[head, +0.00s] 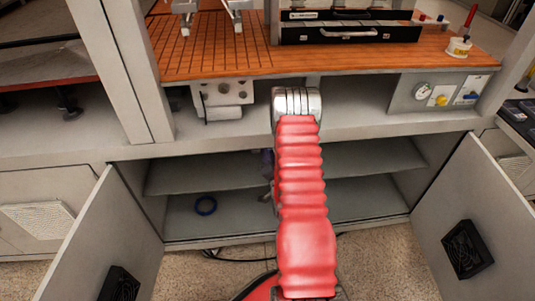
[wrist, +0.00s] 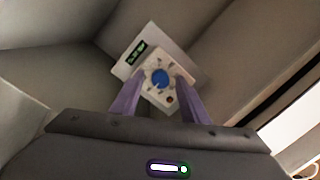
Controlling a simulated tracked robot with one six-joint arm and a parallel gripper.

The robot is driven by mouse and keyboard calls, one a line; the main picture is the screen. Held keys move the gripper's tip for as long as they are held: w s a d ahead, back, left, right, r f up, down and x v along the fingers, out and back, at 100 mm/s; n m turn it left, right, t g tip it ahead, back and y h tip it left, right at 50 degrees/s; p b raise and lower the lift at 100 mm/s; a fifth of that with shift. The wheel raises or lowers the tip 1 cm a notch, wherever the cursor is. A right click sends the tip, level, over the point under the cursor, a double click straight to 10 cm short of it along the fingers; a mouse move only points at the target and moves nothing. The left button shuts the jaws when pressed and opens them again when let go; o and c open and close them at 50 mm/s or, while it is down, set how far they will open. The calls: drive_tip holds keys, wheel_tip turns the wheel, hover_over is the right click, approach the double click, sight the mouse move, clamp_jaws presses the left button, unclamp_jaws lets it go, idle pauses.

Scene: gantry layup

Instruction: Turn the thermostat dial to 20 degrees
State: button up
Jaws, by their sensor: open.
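The thermostat (wrist: 141,58) is a pale box seen tilted in the wrist view, fixed in a grey recess. It has a dark display (wrist: 136,53) with green digits too small to read. Its blue round dial (wrist: 160,79) has a light pointer mark and marks around it. My gripper (wrist: 158,77) is open, with its two purple fingers on either side of the dial in the picture. I cannot tell whether they touch the dial. The thermostat does not show in the head view, where my red arm covers the middle of the cabinet.
The cabinet has a shelf (head: 370,158) and two open doors, left (head: 110,235) and right (head: 478,195). Above is a wooden worktop (head: 215,60) with a black case (head: 345,33). A panel (head: 405,95) with a gauge sits at the right.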

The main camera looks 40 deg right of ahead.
clamp_jaws()
drive_tip(key=shift+a, duration=0.1)
drive_tip(key=shift+n, duration=0.4)
drive_tip(key=shift+w+a+r+n+g+h, duration=0.15)
drive_tip(key=shift+n+g+h, duration=0.2)
drive_tip(key=shift+n, duration=3.7)
drive_tip(key=shift+w+a+f+n+g+h, duration=0.1)
drive_tip(key=shift+n+g+h, duration=0.25)
drive_tip(key=shift+n, duration=3.75)
drive_tip(key=shift+w+a+r+n+g+h, duration=0.15)
drive_tip(key=shift+n+g, duration=0.25)
drive_tip(key=shift+n, duration=3.65)
drive_tip(key=shift+s+f, duration=0.1)
